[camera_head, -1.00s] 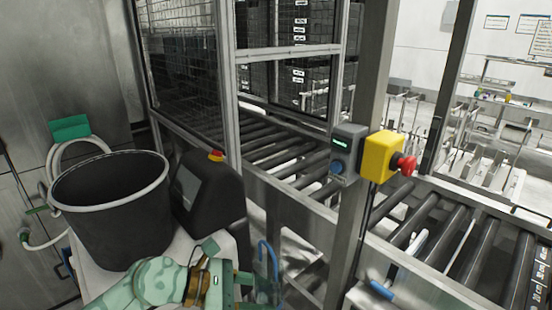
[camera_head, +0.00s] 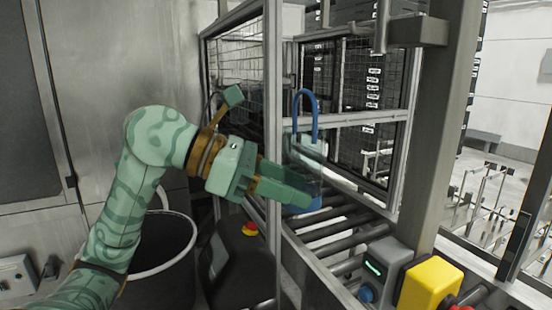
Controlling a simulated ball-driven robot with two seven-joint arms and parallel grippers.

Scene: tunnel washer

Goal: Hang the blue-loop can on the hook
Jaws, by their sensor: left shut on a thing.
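My left arm reaches in from the left. My left gripper (camera_head: 300,190) is shut on the blue-loop can (camera_head: 305,152), a clear, see-through vessel with a tall blue loop (camera_head: 306,98) on top and blue at its bottom. The can hangs roughly upright in front of the mesh cage and rollers, with the fingers across its lower part. I cannot make out the hook for certain. My right gripper is out of view.
A metal frame post (camera_head: 273,110) stands just left of the can. A thick post (camera_head: 445,130) is at right, with a grey control box (camera_head: 385,262) and yellow stop box (camera_head: 428,284) below. A black bucket (camera_head: 165,262) and dark console (camera_head: 240,268) sit at lower left.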

